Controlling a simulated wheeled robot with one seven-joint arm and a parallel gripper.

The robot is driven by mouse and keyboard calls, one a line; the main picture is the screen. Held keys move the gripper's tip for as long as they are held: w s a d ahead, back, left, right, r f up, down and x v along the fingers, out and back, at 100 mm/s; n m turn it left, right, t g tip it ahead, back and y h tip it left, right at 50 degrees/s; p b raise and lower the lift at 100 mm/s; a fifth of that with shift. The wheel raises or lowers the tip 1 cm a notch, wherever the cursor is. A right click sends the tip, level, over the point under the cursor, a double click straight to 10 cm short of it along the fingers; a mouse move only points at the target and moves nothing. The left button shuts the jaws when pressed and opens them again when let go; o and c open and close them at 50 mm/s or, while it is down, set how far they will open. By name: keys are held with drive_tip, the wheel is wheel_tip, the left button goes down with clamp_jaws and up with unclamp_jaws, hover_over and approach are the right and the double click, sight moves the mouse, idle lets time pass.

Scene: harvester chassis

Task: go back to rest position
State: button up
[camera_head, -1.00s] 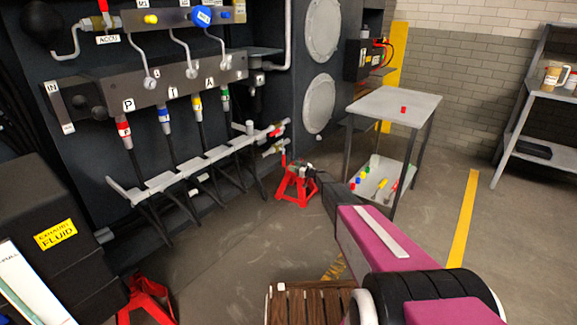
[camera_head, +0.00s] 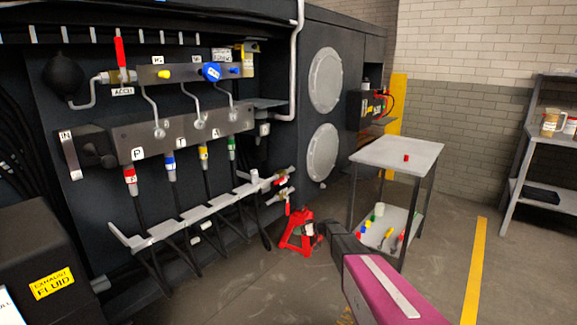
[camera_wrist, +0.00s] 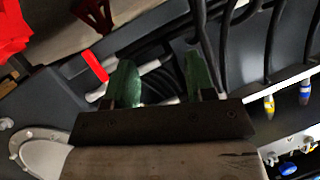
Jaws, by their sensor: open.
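My gripper (camera_wrist: 160,82) shows in the wrist view with two green fingers set apart and nothing between them. Pipes and dark hoses lie behind the fingers. In the head view my magenta arm reaches in from the bottom right. Its dark end is beside or in front of a red stand (camera_head: 295,240) on the floor, and the fingers are too small to make out there.
The dark chassis with a hose manifold (camera_head: 185,135) fills the left. A grey table (camera_head: 390,153) holds a small red object (camera_head: 406,158). A shelf (camera_head: 550,140) stands far right. Open floor lies between, with a yellow line (camera_head: 475,268).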

drive_tip(key=s+d+r+m+g+h, duration=0.2)
drive_tip(key=s+d+r+m+h, duration=0.1)
drive_tip(key=s, duration=1.1)
drive_tip(key=s+d+r+m+g+h, duration=0.1)
drive_tip(key=s+d+r+m+h, duration=0.2)
drive_tip(key=s, duration=1.2)
drive_tip(key=s+d+r+m+g+h, duration=0.2)
drive_tip(key=s+d+h, duration=0.4)
drive_tip(key=s, duration=0.9)
drive_tip(key=shift+d+r+m+g, duration=0.3)
drive_tip(key=shift+r+m, duration=0.4)
drive_tip(key=shift+r, duration=0.25)
drive_tip(key=shift+s, duration=0.1)
